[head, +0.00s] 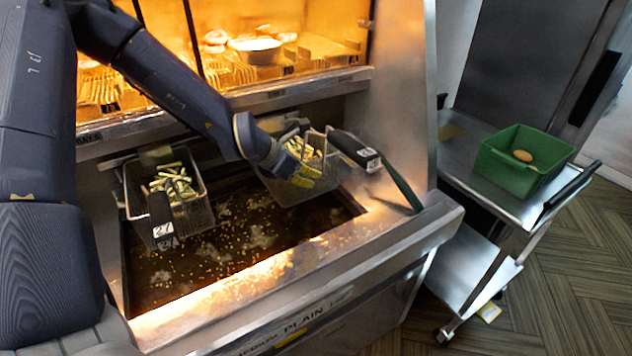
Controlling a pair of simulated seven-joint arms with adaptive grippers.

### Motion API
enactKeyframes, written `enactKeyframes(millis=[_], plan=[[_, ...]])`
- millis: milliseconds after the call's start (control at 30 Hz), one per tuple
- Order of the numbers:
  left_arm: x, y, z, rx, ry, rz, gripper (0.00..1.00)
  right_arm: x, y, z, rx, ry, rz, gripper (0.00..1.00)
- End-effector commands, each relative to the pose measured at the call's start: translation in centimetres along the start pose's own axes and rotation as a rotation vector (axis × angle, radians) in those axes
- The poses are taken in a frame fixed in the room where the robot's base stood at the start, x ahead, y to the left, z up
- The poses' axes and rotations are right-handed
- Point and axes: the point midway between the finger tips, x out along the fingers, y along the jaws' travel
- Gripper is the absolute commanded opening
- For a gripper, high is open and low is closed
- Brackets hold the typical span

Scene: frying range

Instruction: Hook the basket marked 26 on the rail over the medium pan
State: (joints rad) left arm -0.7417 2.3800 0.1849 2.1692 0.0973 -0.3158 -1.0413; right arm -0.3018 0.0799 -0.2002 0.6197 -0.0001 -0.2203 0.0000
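The right-hand wire basket (318,188) holds cut fries and has a black handle pointing to the right. Its handle tag (368,158) is small and seems to read 26. This basket is at the back right over the dark, bubbling oil of the pan (240,240), whose front label reads MEDIUM PLAIN. My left gripper (303,177) reaches down over the basket's left side. Its fingers blend with the fries, so I cannot tell whether they are open or touch the basket. Whether the basket is hooked on the back rail (290,92) is hidden behind my arm. My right gripper is out of view.
A second basket (205,212) with fries, tagged 27, is at the back left over the same pan. A lit warming cabinet with food and a bowl (257,50) is behind. A steel cart (520,208) with a green bin (515,180) stands at the right.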

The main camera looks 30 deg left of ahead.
Motion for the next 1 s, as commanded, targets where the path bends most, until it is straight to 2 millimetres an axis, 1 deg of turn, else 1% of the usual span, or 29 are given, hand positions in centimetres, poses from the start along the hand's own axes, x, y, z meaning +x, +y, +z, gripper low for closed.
enactKeyframes(millis=[100,733,800,1000], plan=[[0.0,1.3,0.1,-0.001,-0.003,0.003,0.00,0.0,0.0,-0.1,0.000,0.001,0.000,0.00],[0.2,7.4,0.2,0.000,-0.002,0.003,0.00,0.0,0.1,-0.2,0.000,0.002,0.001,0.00],[0.2,7.9,0.2,0.000,-0.002,0.002,0.00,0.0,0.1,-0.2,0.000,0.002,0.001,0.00],[1.2,7.6,-0.8,0.001,0.000,0.000,0.00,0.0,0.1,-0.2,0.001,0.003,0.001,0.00]])
